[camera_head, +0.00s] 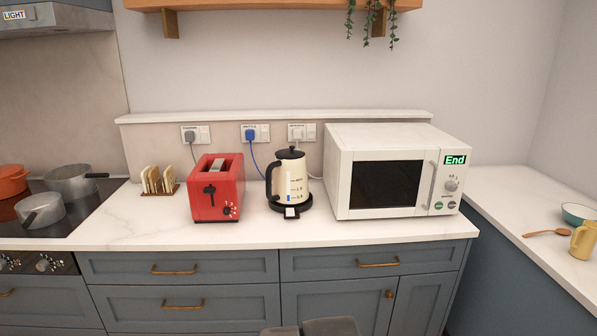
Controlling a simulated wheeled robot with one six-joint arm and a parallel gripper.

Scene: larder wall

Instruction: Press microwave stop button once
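The white microwave (398,170) stands on the counter, right of the kettle, with its dark-windowed door shut. Its display (455,160) shows "End" in green. Below the display are a round dial (451,185) and two small round buttons: a left button (438,205) and a right button (451,205). Their labels are too small to read, so I cannot tell which is stop. A vertical handle (432,184) sits between the door window and the control panel. My gripper's fingers cannot be made out; nothing touches the microwave.
A cream kettle (291,180) and red toaster (216,188) stand left of the microwave. A toast rack (158,181) and pots (72,181) are farther left. The marble counter (350,233) is clear in front of the microwave. A mustard mug (584,241) and wooden spoon (546,233) are at right.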

